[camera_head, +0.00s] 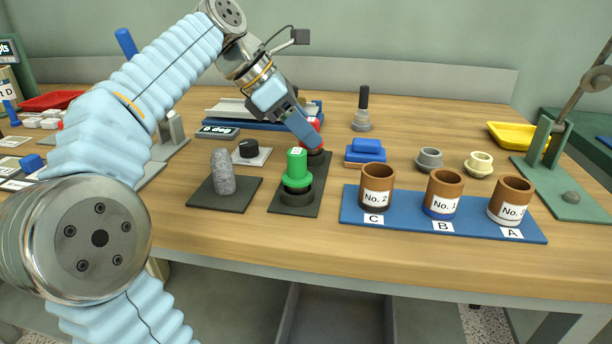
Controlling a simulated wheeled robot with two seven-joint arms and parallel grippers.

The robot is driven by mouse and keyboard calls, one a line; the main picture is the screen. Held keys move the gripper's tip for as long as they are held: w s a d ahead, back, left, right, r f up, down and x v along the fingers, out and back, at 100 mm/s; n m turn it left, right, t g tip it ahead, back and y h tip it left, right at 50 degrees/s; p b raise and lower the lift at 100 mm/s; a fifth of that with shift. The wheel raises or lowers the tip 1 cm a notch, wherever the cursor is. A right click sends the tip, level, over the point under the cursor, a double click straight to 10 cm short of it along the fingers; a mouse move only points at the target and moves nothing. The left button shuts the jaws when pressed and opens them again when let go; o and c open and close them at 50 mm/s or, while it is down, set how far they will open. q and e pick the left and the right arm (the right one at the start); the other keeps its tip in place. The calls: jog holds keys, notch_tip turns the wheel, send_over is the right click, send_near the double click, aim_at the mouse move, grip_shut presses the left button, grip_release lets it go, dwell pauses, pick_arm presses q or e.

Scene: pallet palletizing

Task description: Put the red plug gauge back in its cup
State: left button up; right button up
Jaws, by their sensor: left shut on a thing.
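The red plug gauge (317,149) is at the far end of a dark pad (309,206). The blue jaws of my left gripper (312,140) are shut on it and hide much of it. Its lower end is at a dark round base; I cannot tell whether it rests there or is just clear. A green plug gauge (297,166) stands upright on a dark ring at the pad's near end. Three brown cups stand on a blue board (370,219): No. 2 (376,185) at C, No. 1 (442,192) at B, and one with a partly unreadable label (510,200) at A. My right gripper is out of view.
A grey rough cylinder (222,172) stands on a dark mat left of the green gauge. Blue blocks (366,147), a grey cup (429,159) and a cream cup (479,163) stand behind the brown cups. A green stand (566,194) is at the right.

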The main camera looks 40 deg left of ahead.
pick_arm(q)
jog(key=o, duration=1.1)
jog(key=shift+p+v, duration=1.95)
jog(key=shift+v, duration=4.9)
